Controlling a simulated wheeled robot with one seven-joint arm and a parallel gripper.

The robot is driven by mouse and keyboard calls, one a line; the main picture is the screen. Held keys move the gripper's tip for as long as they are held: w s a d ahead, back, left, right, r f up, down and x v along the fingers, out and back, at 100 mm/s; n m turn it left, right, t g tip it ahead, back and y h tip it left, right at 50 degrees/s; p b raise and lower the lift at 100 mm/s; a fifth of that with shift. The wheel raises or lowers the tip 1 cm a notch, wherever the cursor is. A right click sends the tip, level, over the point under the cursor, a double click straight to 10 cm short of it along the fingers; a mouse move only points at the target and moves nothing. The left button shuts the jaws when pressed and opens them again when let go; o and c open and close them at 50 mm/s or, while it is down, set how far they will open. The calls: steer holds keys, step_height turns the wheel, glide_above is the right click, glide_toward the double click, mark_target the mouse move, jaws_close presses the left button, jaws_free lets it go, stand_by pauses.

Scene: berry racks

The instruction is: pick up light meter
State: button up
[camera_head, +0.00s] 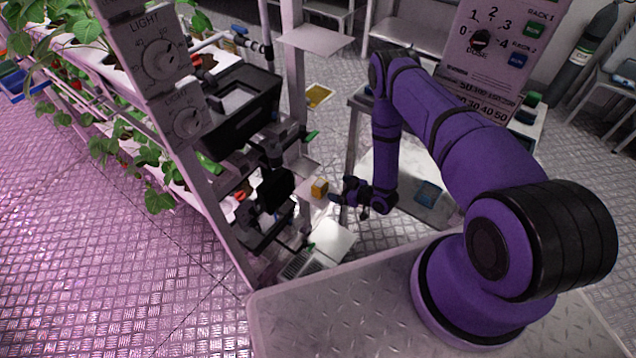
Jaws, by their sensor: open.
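A small yellow-orange box (319,188) sits on a small pale shelf at the side of the rack, near the middle of the view. It may be the light meter, but it is too small to tell for sure. My gripper (347,205), at the end of the purple arm, is just to the right of the box. It points toward the box and is open and empty. A gap shows between the fingers and the box. The fingertips are small and dark, so their exact spacing is hard to see.
The rack's post with two LIGHT dials (161,60) stands left, with strawberry plants behind. A black bin (235,105) and dark pump-like parts (275,188) are close left of the box. A sloping control panel (490,50) stands behind my arm. The floor at left is clear.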

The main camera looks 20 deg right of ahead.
mark_target(322, 184)
steer(key=x, duration=0.9)
steer(key=shift+w+a+f, duration=0.15)
steer(key=shift+a, duration=0.25)
steer(key=c, duration=1.2)
steer(key=shift+o, duration=0.2)
